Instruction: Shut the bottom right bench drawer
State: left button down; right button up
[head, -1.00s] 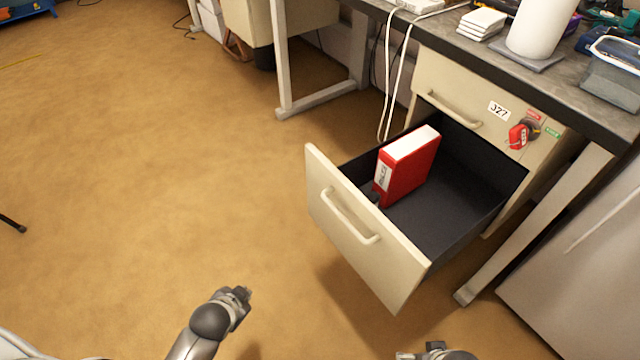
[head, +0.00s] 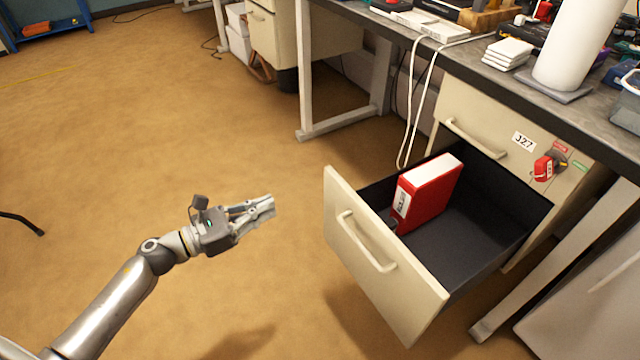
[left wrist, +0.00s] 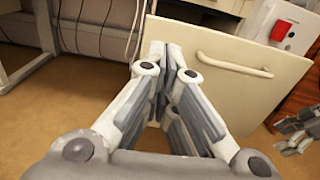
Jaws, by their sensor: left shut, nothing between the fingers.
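The bottom bench drawer (head: 385,262) is pulled well out, with a cream front, a bar handle (head: 366,242) and a dark inside. A red binder (head: 426,192) stands upright in it. My left gripper (head: 268,205) is shut and empty, to the left of the drawer front and apart from it in the head view. In the left wrist view the closed fingers (left wrist: 168,50) point toward the left part of the drawer front (left wrist: 225,45), left of its handle (left wrist: 233,66). My right gripper is out of the head view; a grey gripper part shows at the right edge of the left wrist view.
The closed upper drawer (head: 490,125) carries a 327 label and a red lock (head: 546,167). A white cable (head: 411,110) hangs from the bench top (head: 470,65) beside the drawers. A bench leg (head: 530,270) stands right of the drawer.

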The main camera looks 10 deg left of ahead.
aim_at(330, 180)
pick_arm(q)
jog(key=p+x, duration=0.1)
jog(key=x, duration=1.3)
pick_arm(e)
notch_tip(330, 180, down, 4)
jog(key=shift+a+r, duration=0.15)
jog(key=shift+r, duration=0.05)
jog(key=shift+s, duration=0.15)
